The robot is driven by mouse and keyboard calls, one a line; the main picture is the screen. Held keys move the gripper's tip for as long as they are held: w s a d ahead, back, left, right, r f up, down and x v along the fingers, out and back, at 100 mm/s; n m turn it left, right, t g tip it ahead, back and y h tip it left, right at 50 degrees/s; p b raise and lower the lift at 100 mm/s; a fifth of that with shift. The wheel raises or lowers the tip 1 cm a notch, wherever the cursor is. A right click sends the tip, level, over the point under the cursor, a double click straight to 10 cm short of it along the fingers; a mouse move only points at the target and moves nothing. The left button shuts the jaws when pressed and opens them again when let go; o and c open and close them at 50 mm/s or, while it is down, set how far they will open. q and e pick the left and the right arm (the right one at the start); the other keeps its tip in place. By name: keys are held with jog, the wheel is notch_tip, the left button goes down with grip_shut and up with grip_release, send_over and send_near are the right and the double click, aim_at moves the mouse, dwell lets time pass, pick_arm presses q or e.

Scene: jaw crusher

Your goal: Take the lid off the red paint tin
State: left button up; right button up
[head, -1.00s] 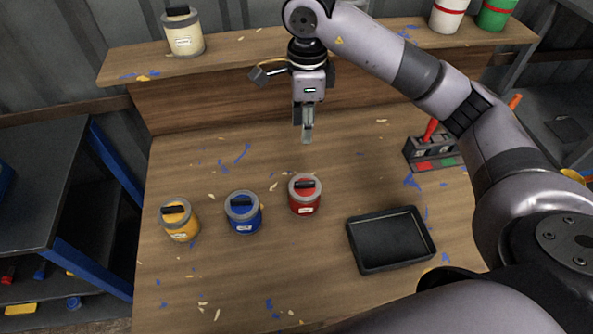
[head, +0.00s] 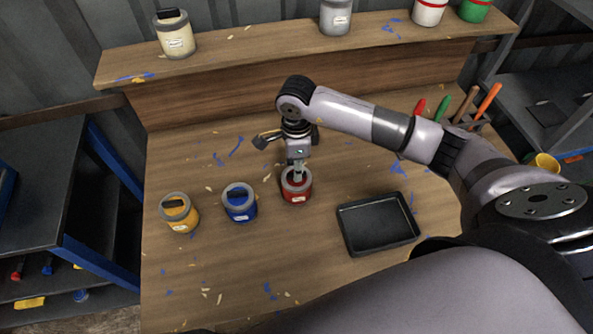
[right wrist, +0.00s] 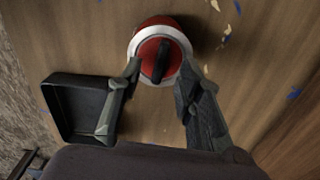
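The red paint tin (head: 297,196) stands upright on the workbench, right of the blue tin, with its grey-rimmed lid on. In the right wrist view, the lid (right wrist: 148,50) has a dark bar handle (right wrist: 161,60) across its middle. My right gripper (head: 297,175) points down at the tin top from above. In the right wrist view the gripper (right wrist: 162,76) is open, with one finger on each side of the handle and nothing between them clearly gripped. In the head view the fingers partly hide the handle. My left gripper is not in view.
A blue tin (head: 240,206) and a yellow tin (head: 180,217) stand to the left. An empty black tray (head: 352,234) lies to the right. Brushes or tools (head: 484,104) with coloured handles stand behind my right arm. A raised shelf (head: 255,40) at the back holds several tins.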

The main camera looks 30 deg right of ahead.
jog(key=shift+f, duration=1.1)
grip_shut()
